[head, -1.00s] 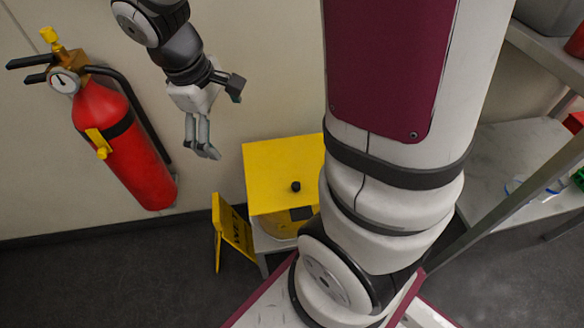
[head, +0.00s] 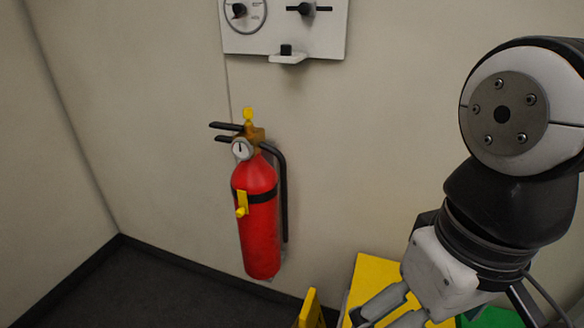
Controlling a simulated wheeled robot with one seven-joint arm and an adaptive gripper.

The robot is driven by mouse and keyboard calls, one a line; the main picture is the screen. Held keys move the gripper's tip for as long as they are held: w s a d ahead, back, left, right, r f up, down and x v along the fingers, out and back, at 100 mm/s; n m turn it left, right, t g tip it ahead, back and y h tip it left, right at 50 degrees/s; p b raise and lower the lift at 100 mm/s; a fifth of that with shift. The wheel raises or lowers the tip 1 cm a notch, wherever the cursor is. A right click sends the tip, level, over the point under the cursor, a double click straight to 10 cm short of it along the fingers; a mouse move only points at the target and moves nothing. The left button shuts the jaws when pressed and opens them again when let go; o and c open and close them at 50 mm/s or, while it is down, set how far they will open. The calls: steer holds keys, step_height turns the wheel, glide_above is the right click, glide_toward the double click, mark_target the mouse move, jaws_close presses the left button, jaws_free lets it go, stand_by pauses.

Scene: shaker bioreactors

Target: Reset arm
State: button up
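My arm reaches down the right side of the head view, with a white and black wrist. My gripper (head: 385,313) is at the bottom, in front of a yellow box. Its grey fingers point down and left, and their ends are partly cut off by the lower picture edge. I cannot tell whether they are apart or closed. No held object shows.
A red fire extinguisher (head: 259,220) hangs on the wall left of my arm. A white panel (head: 285,38) with knobs is above it. The yellow box (head: 377,275) and a yellow sign (head: 311,310) are low down. Dark floor (head: 130,290) lies free at left.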

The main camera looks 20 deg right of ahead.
steer(key=shift+s, duration=0.1)
stand_by(0.8)
step_height(320, 180, up, 28)
steer(key=t+p, duration=0.3)
steer(key=p, duration=2.3)
steer(key=shift+d+r+t+p, duration=0.25)
steer(key=shift+t+p, duration=0.15)
